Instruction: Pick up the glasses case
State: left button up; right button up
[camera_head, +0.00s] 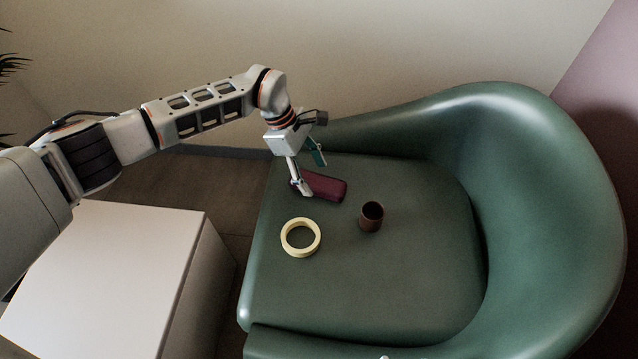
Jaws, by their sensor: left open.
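The glasses case (327,188) is a dark red, rounded oblong lying on the seat of a green armchair, towards its back left part. My left gripper (312,176) reaches down to it from above. The gripper is open, with one finger at the near left end of the case and the other finger higher, on the far side. The near finger covers a little of the case's left end. I cannot tell whether either finger touches it.
A pale yellow ring (301,238) and a dark brown cup (371,216) stand on the seat, nearer than the case. The green armchair (400,290) has a high curved back on the right. A white block-like table (110,275) stands at the left. The front of the seat is clear.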

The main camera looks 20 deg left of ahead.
pick_arm(q)
jog(key=x, duration=0.3)
jog(key=shift+s+a, duration=0.1)
jog(key=shift+a, duration=0.05)
jog(key=shift+r, duration=0.25)
jog(key=c, duration=1.2)
jog(key=shift+c, duration=0.2)
